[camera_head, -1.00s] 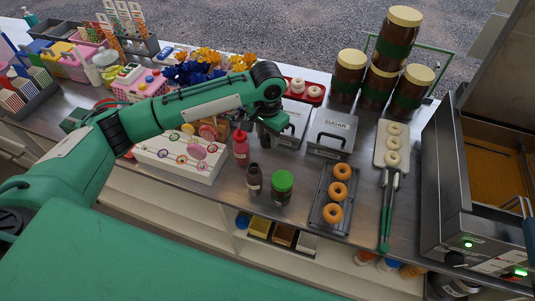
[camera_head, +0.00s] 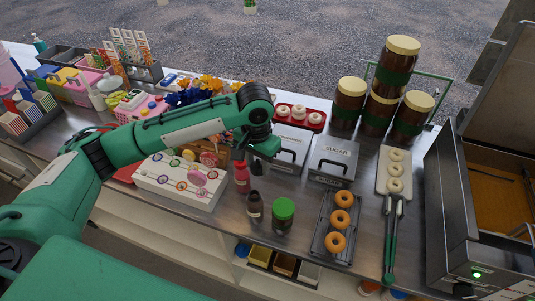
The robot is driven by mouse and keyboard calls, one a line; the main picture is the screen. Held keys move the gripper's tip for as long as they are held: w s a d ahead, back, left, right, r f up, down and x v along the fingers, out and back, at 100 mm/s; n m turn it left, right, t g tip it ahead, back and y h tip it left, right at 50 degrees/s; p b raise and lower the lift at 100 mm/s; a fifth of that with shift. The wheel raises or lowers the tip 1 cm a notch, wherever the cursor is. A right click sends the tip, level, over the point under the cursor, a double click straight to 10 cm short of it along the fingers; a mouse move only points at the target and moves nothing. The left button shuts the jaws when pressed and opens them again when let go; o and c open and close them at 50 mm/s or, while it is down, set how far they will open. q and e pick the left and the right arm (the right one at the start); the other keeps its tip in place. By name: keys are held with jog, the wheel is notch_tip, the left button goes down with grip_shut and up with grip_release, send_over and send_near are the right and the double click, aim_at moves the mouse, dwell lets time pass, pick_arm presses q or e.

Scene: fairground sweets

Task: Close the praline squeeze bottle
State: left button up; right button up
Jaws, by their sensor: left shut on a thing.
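The praline squeeze bottle seems to be the dark brown bottle (camera_head: 254,209), upright on the steel counter between a red bottle and a green-lidded jar. My left gripper (camera_head: 262,152) is above it, pointing down, and is shut on a small dark piece (camera_head: 257,168) that looks like a cap. The piece is apart from the bottle's top, with a small gap in the picture. The fingers are small and partly hidden by the wrist. My right gripper is not in view.
A red bottle (camera_head: 241,176) stands close behind on the left, a green-lidded jar (camera_head: 283,215) close on the right. A white lollipop stand (camera_head: 160,185) is on the left, lidded steel bins (camera_head: 333,160) behind, and a tray of doughnuts (camera_head: 320,241) to the right.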

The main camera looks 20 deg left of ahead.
pick_arm(q)
jog(key=s+a+n, duration=0.3)
jog(key=s, duration=0.5)
jog(key=shift+f, duration=0.2)
